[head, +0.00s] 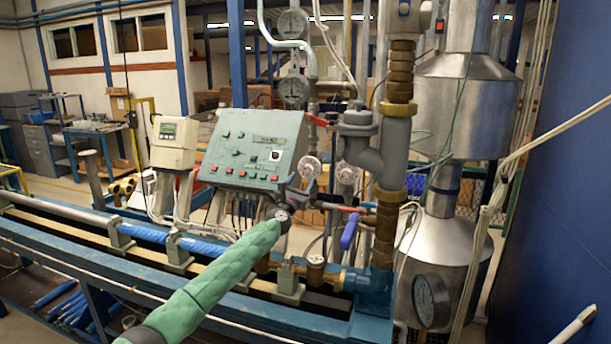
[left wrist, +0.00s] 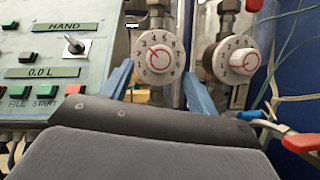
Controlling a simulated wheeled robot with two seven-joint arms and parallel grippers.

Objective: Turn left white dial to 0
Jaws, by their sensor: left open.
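The left white dial (left wrist: 153,64) is a round white knob with black numbers and a red pointer line in the left wrist view. The pointer slants to the upper left, near the low numbers; the exact reading is unclear. It shows small in the head view (head: 310,164). My left gripper (left wrist: 159,78) is open, with one blue finger at each side of this dial's lower part. I see no clear contact. In the head view my green left arm reaches up to just below the dials. My right gripper is not in view.
The right white dial (left wrist: 236,62) is close beside my right-hand finger. A control panel (head: 255,148) with buttons and a switch stands left of the dials. A blue valve handle (head: 349,231) and thick pipes are to the right. A red handle (left wrist: 300,142) shows lower right.

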